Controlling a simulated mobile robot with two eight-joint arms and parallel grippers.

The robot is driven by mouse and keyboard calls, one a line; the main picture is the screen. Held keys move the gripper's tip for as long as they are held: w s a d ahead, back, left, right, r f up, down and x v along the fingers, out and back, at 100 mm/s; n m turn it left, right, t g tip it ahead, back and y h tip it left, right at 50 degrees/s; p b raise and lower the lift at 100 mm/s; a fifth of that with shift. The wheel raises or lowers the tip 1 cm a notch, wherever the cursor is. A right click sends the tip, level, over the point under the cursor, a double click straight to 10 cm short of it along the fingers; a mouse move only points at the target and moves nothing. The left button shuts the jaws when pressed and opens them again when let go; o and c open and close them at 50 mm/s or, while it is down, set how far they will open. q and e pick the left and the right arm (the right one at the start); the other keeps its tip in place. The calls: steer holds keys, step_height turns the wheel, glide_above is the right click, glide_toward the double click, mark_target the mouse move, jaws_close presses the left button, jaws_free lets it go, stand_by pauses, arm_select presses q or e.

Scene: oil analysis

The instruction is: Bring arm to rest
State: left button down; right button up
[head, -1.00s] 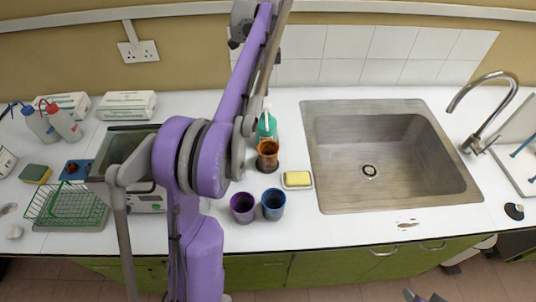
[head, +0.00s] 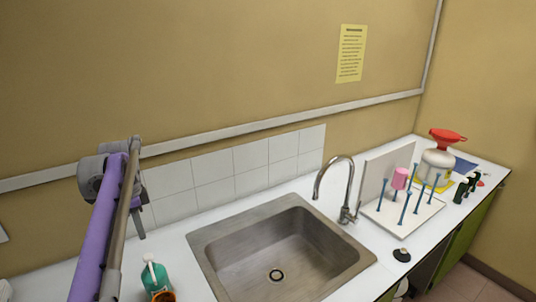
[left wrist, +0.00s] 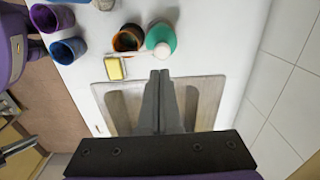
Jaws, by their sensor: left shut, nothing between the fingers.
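My left arm (head: 97,225) rises purple and grey at the left of the head view. Its left gripper (head: 141,234) hangs in the air at the arm's top end, in front of the wall tiles and above the counter. In the left wrist view the two fingers (left wrist: 160,76) are together, shut and empty, over the sink. A small dark grey part at the left edge of the left wrist view is too cut off to identify.
Below the left gripper are the sink (head: 210,262), a green bottle (head: 154,277) and an orange-brown beaker (head: 165,296). The left wrist view also shows a yellow sponge (left wrist: 114,68), a purple cup (left wrist: 45,18) and a blue cup (left wrist: 66,52). The tap (head: 349,190) and peg rack (head: 425,212) stand right.

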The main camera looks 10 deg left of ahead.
arm_select(q)
steer(key=s+d+n+t, duration=0.2)
steer(key=s+d+n, duration=0.15)
steer(key=d, duration=0.55)
steer(key=s+d+f+n+t, duration=0.4)
steer(key=s+d+f+n, duration=0.2)
steer(key=s+d+f, duration=0.8)
steer(key=s+f, duration=0.1)
steer(key=s, duration=0.2)
steer(key=shift+s+d+f, duration=0.15)
steer(key=shift+s+d, duration=0.15)
steer(key=shift+s, duration=0.1)
